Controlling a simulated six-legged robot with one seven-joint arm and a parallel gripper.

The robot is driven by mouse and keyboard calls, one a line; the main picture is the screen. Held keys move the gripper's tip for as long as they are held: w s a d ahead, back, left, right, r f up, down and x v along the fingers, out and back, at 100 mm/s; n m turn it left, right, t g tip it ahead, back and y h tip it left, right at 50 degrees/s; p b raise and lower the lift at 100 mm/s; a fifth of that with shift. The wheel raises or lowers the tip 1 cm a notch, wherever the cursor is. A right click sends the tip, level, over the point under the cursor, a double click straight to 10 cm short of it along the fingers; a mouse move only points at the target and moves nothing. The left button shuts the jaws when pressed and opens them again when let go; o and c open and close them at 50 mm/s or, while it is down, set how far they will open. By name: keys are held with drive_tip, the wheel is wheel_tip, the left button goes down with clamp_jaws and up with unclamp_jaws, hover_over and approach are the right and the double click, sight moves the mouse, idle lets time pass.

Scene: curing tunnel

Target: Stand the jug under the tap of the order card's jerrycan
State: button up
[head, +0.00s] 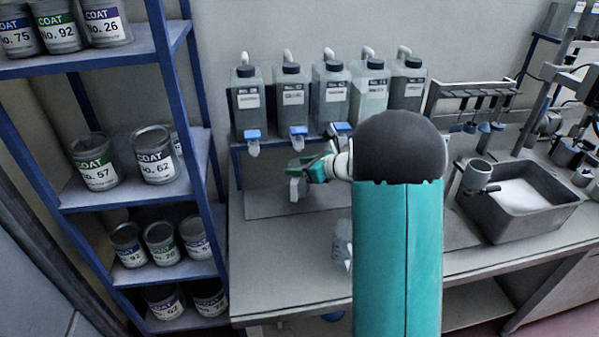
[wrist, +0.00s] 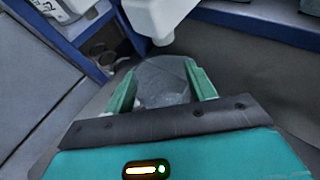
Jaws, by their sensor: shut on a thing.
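My gripper (head: 310,171) is shut on the jug (head: 296,188), a pale see-through vessel. In the wrist view the jug (wrist: 163,82) sits between the two green fingers. A white tap spout (wrist: 157,18) hangs just above and beyond it. In the head view several grey jerrycans (head: 292,98) stand in a row on a blue-edged shelf, with blue-handled taps. The jug is below the second tap from the left (head: 298,136), low near the bench. I cannot tell whether its base touches the bench. The jerrycan labels are too small to read surely, and no order card is made out.
A blue rack with paint cans (head: 95,161) stands at the left. A grey basin (head: 520,195) and a rail of hanging tools (head: 475,105) are at the right. My arm hides much of the middle bench. A pale object (head: 342,245) shows beside it. The bench's front left (head: 275,265) is clear.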

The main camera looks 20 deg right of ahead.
drive_tip(key=shift+w+d, duration=0.15)
drive_tip(key=shift+w, duration=0.7)
drive_tip(key=shift+w+f, duration=0.2)
drive_tip(key=shift+f, duration=1.5)
drive_tip(key=shift+f, duration=0.1)
drive_tip(key=o, duration=1.2)
drive_tip(key=shift+f, duration=0.1)
drive_tip(key=shift+o, duration=0.2)
